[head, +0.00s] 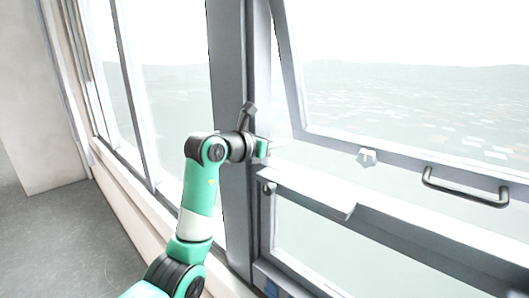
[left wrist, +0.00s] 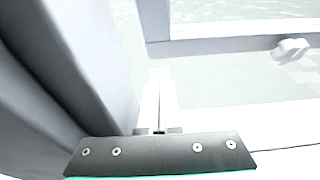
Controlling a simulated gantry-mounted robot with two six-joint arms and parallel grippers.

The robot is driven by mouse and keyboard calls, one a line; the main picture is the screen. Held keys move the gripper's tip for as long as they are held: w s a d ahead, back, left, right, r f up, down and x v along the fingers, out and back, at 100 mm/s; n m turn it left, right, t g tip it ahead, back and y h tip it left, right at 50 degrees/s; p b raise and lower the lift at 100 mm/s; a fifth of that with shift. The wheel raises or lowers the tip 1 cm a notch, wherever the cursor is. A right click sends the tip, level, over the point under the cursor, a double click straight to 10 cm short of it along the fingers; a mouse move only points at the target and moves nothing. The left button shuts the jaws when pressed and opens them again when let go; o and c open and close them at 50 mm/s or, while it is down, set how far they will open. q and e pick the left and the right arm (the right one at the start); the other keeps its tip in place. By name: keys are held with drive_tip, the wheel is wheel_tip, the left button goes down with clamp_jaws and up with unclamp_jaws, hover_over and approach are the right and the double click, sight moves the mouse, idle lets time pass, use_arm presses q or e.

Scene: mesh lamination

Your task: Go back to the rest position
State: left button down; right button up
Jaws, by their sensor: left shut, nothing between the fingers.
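My left gripper (head: 263,148) is at the grey window post, beside the opening of the right-hand window. In the left wrist view its two pale fingers (left wrist: 159,102) are together, with nothing seen between them. They point out over the bottom of the window opening, just right of the thick grey post (left wrist: 85,70). I cannot tell whether they touch the frame. My right gripper is in neither view.
The right-hand window sash (head: 410,158) stands tilted away from its frame, with a dark bar handle (head: 465,190) and a small white latch (head: 366,157). A white ledge (head: 310,188) runs below it. Grey floor (head: 75,235) is clear at left.

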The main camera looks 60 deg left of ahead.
use_arm(q)
drive_tip(key=b+v, duration=0.1)
drive_tip(key=v, duration=0.5)
